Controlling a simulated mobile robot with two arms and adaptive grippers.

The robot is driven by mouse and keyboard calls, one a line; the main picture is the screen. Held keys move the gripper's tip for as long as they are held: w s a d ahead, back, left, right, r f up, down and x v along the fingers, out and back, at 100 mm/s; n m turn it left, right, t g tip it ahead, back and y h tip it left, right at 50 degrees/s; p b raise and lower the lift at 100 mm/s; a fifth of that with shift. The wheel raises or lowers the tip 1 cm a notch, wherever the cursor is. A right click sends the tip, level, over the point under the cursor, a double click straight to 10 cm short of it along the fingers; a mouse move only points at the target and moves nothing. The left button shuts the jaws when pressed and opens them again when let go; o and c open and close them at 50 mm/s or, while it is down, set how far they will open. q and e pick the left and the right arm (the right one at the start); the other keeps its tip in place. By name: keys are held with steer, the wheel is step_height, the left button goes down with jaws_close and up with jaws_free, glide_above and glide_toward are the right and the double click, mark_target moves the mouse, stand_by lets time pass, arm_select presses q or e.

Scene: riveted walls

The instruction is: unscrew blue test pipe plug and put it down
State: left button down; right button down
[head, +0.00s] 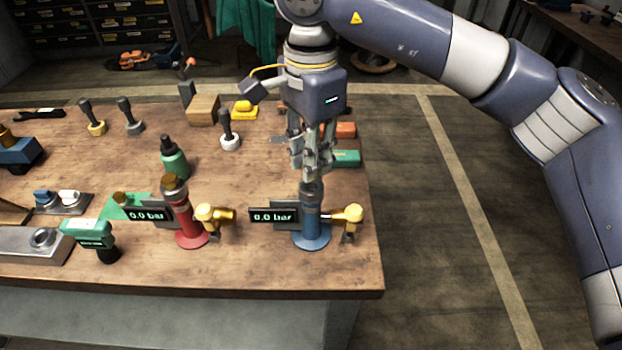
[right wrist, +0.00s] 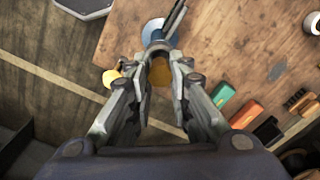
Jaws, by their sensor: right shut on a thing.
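The blue test pipe (head: 311,232) stands upright on a blue round base near the right front of the wooden bench. A display reading 0.0 bar and a brass valve are on it. My right gripper (head: 312,172) points straight down at its top and is shut on the plug. In the right wrist view the brass-coloured plug (right wrist: 160,72) shows between the fingertips, with the blue base (right wrist: 158,30) beyond. In the head view the fingers mostly hide the plug. I cannot tell whether its thread is still engaged. My left gripper is not in view.
A red test pipe (head: 190,226) with its own 0.0 bar display stands close on the left. A green bottle (head: 173,160) and a white-based stamp-like tool (head: 229,132) are behind. Green (head: 347,159) and orange blocks lie behind right. The bench's right edge is near.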

steer(key=shift+r+p, duration=1.05)
steer(key=shift+r, duration=0.8)
steer(key=shift+f, duration=0.1)
steer(key=shift+m, duration=0.6)
steer(key=m+b, duration=0.1)
steer(key=m, duration=0.2)
steer(key=m+b, duration=0.1)
steer(key=m, duration=0.5)
steer(key=shift+b, duration=0.35)
steer(key=m+b, duration=0.2)
steer(key=m, duration=0.4)
steer(key=shift+m, duration=0.3)
steer(key=m, duration=0.1)
steer(key=m+b, duration=0.1)
steer(key=m, duration=0.1)
steer(key=shift+s+d, duration=0.1)
steer(key=shift+d, duration=0.3)
